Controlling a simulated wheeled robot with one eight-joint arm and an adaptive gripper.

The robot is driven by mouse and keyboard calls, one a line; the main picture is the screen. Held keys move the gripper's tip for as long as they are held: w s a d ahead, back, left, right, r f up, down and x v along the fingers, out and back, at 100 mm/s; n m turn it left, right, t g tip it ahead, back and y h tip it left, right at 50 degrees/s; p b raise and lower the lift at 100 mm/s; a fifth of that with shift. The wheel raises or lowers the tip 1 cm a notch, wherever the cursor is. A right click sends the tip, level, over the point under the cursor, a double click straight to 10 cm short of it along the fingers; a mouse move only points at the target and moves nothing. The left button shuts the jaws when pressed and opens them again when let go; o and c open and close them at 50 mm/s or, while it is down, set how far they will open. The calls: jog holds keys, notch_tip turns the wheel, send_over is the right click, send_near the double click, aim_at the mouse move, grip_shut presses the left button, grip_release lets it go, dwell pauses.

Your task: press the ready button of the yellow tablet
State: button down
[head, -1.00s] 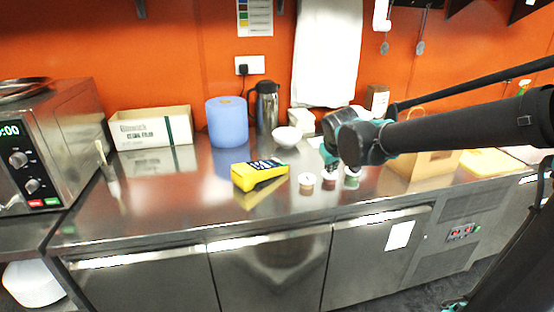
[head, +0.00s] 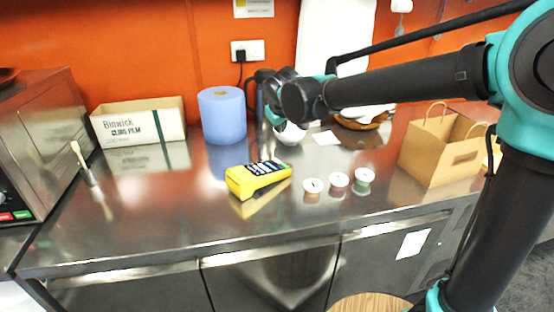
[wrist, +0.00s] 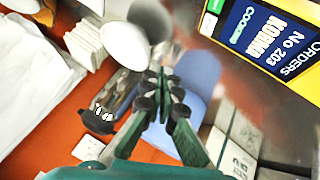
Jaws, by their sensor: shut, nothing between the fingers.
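The yellow tablet (head: 240,183) lies on the steel counter, tilted with its dark screen facing up. In the wrist view its corner (wrist: 313,84) fills the upper right; the dark blue screen (wrist: 268,38) reads "No 203 KORMA COOKING". A green patch (wrist: 217,5) shows at the top edge beside the screen, partly cut off; I cannot tell whether it is the ready button. My gripper (wrist: 160,73) is shut and empty, its fingertips together, apart from the tablet. In the head view my gripper (head: 275,118) hangs above the counter behind the tablet, its fingers hard to make out.
Three small lidded tubs, brown (head: 312,191), red (head: 338,184) and green (head: 363,182), stand right of the tablet. A paper bag (head: 438,155) stands right.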

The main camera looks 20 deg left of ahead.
aim_at(278, 161)
jog(key=shift+s+a+f, duration=0.1)
jog(key=shift+s+f, duration=0.1)
jog(key=shift+f, duration=1.25)
jog(key=shift+s+a+f, duration=0.1)
jog(key=shift+s+f, duration=0.05)
jog(key=shift+f, duration=1.3)
jog(key=shift+s+a+f, duration=0.1)
jog(key=shift+s+f, duration=0.1)
jog(key=shift+f, duration=1.25)
jog(key=shift+f, duration=0.2)
jog(key=shift+f, duration=0.2)
jog(key=shift+f, duration=0.4)
jog(key=shift+r, duration=0.8)
jog(key=shift+w+d+r, duration=0.1)
jog(key=shift+w+r, duration=0.1)
jog(key=shift+r, duration=1.05)
jog(key=shift+w+d+r, duration=0.1)
jog(key=shift+w+r, duration=0.05)
jog(key=shift+r, duration=1.1)
